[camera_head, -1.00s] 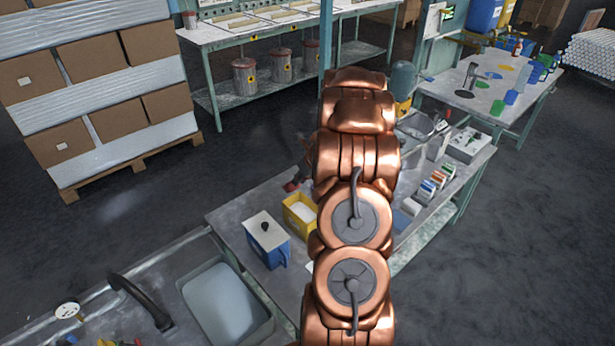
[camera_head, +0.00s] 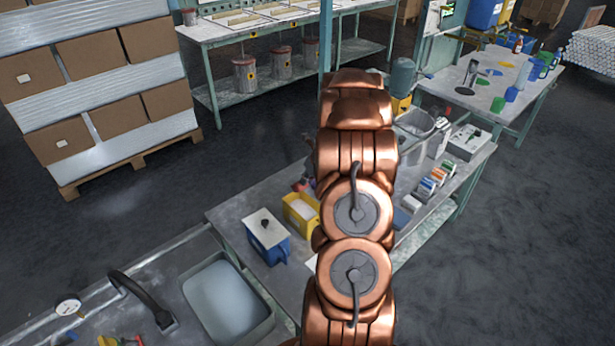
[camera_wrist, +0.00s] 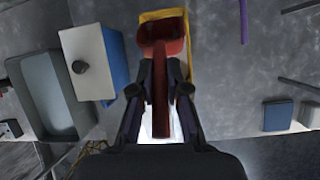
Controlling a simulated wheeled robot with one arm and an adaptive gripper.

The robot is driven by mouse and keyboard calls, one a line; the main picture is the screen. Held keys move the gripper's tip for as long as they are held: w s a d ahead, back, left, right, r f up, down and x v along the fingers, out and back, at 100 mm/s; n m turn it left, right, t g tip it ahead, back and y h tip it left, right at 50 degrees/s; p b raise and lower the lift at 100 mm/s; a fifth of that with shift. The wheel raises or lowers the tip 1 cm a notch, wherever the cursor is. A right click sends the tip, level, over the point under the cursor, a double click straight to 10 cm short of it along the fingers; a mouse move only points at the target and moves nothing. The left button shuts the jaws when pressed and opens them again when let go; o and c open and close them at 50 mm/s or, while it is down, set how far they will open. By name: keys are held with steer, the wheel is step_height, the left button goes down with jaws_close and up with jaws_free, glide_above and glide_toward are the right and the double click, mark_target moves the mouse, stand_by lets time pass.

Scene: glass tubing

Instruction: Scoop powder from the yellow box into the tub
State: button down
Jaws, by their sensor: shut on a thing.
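The yellow box (camera_head: 301,212) stands on the bench left of my arm, with white powder visible inside. In the wrist view the yellow box (camera_wrist: 178,15) is at the top. My gripper (camera_wrist: 160,92) is shut on the handle of a red scoop (camera_wrist: 160,75). The scoop's bowl lies over the yellow box in that view; its depth and any load in it cannot be told. In the head view my arm hides most of the gripper. A grey metal tub (camera_head: 416,122) stands on the bench behind and right of my arm, partly hidden.
A blue box with a white lid (camera_head: 268,238) stands just left of the yellow box. A grey sink basin (camera_head: 268,325) is at the front left. Small coloured boxes (camera_head: 427,188) and a grey device (camera_head: 468,143) are on the bench at right.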

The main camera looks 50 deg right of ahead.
step_height(320, 180, down, 10)
steer(key=b, duration=0.5)
steer(key=shift+b, duration=0.4)
stand_by(1.4)
steer(key=shift+r+p, duration=2.9)
steer(key=shift+r, duration=1.5)
steer(key=shift+t+b, duration=0.3)
steer(key=shift+b, duration=1.05)
steer(key=shift+r+t+h+b, duration=0.15)
steer(key=shift+r+t+b, duration=0.45)
steer(key=shift+b, duration=1.55)
steer(key=shift+r+t+h+b, duration=0.15)
steer(key=shift+t+b, duration=0.85)
steer(key=shift+b, duration=1.1)
steer(key=shift+r+t+h+b, duration=0.1)
steer(key=shift+r+t+b, duration=0.5)
steer(key=shift+b, duration=1.55)
